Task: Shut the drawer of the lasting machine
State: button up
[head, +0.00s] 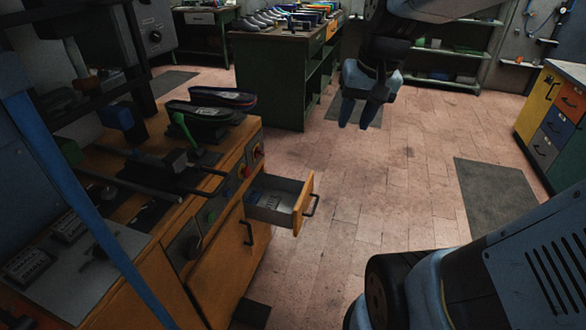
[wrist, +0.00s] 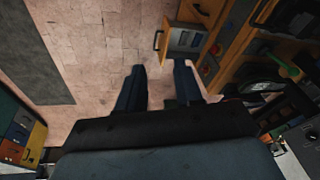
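The lasting machine (head: 205,220) is an orange-brown cabinet at the left of the head view. Its drawer (head: 275,199) stands pulled out to the right, with a grey inside and small things in it. The wooden drawer front (head: 302,206) carries a dark handle (head: 313,205). In the wrist view the open drawer (wrist: 184,40) lies beyond the fingertips, slightly right of centre. My gripper (head: 356,120) hangs in the air above the floor, to the right of and apart from the drawer. In the wrist view my gripper (wrist: 160,70) shows two spread fingers with nothing between them.
A green workbench (head: 285,80) with shoe lasts stands behind. Dark soles (head: 210,105) and levers top the machine. A coloured drawer cabinet (head: 555,120) is at the right, with a grey mat (head: 495,195) nearby. The tiled floor right of the drawer is clear.

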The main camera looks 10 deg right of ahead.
jog(key=w+f+m+g+y, duration=0.1)
jog(key=w+f, duration=0.1)
jog(key=w, duration=0.1)
jog(key=w+d+f+m+g, duration=0.1)
jog(key=w+f, duration=0.2)
jog(key=w+f+m+g+y, duration=0.1)
jog(key=w+f, duration=0.2)
jog(key=shift+d+f+y, duration=0.2)
jog(key=shift+d+y, duration=0.1)
jog(key=shift+d, duration=0.1)
grip_shut()
jog(key=w+d+f+m+g+y, duration=0.1)
jog(key=w+d+f+m+y, duration=0.2)
jog(key=f, duration=0.4)
jog(key=w+d+f+m+y, duration=0.1)
jog(key=w+f+m+y, duration=0.1)
jog(key=w+f, duration=0.4)
jog(key=m+t+y, duration=0.7)
jog(key=m+t, duration=0.3)
jog(key=m, duration=0.4)
send_near(303, 199)
jog(key=x, duration=0.7)
jog(key=shift+w+d+f, duration=0.2)
jog(key=shift+w+f, duration=0.05)
jog(key=shift+w, duration=0.05)
